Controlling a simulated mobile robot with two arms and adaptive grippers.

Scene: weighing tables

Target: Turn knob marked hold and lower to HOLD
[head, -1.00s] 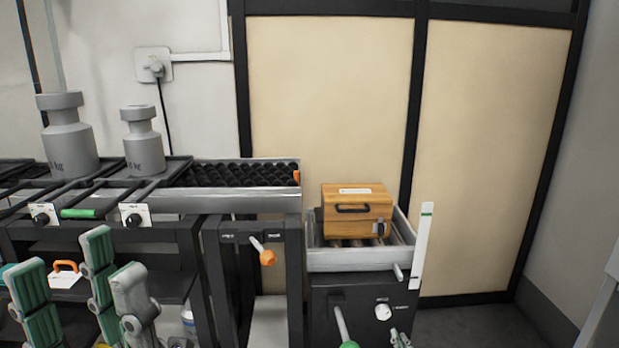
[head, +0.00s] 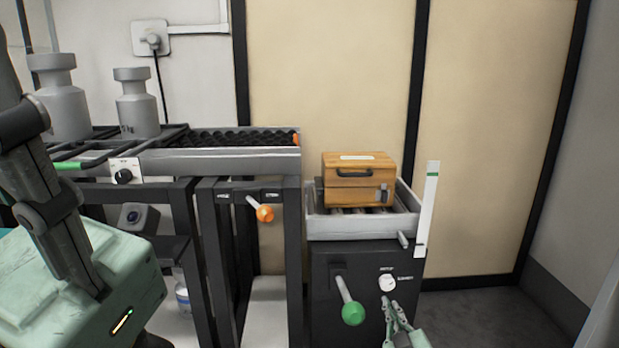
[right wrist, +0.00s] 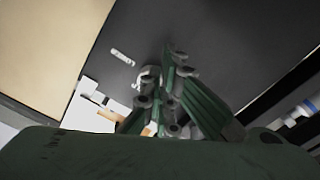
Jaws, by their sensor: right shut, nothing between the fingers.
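The white round knob (head: 387,283) is on the dark front panel (head: 330,262) of the stand at right, with small white labels above and to its right, too small to read surely. My right gripper (head: 389,304) is shut and empty, its fingertips just below the knob in the head view. In the right wrist view the shut fingers (right wrist: 172,62) partly cover the knob (right wrist: 150,76); I cannot tell whether they touch it. My left gripper is not in view; my left arm's links cross the left of the head view.
A green-ended lever (head: 352,313) sticks out left of the knob. A wooden case (head: 357,176) rests in the grey tray (head: 360,228) above. An orange-ended lever (head: 265,213) is on the middle frame. Two grey weights (head: 137,103) stand at left.

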